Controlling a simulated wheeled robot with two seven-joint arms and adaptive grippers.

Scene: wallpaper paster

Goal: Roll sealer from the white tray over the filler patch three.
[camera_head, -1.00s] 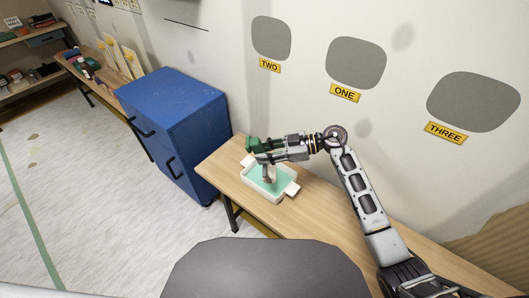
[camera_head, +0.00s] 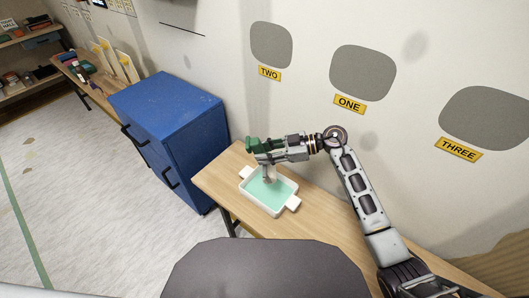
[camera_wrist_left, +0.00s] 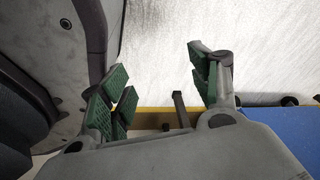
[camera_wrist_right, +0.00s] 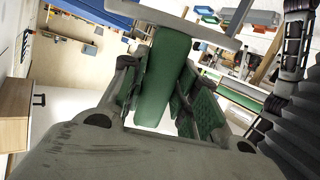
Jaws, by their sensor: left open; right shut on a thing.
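The white tray (camera_head: 283,206) holds pale green sealer and sits on the wooden table. My right gripper (camera_head: 256,150) is above the tray's far side, shut on a green roller handle (camera_wrist_right: 165,78) that stands between its fingers in the right wrist view. In the head view the lower part of the roller (camera_head: 268,176) hangs over the sealer; I cannot tell whether it touches. Filler patch three (camera_head: 487,118) is a grey rounded patch on the wall at the right, above its yellow THREE label (camera_head: 459,149). My left gripper (camera_wrist_left: 160,85) is open and empty.
Grey patches one (camera_head: 363,73) and two (camera_head: 271,45) are on the same wall, left of three. A blue cabinet (camera_head: 172,125) stands left of the wooden table (camera_head: 325,203). The tabletop right of the tray is partly hidden by my right arm.

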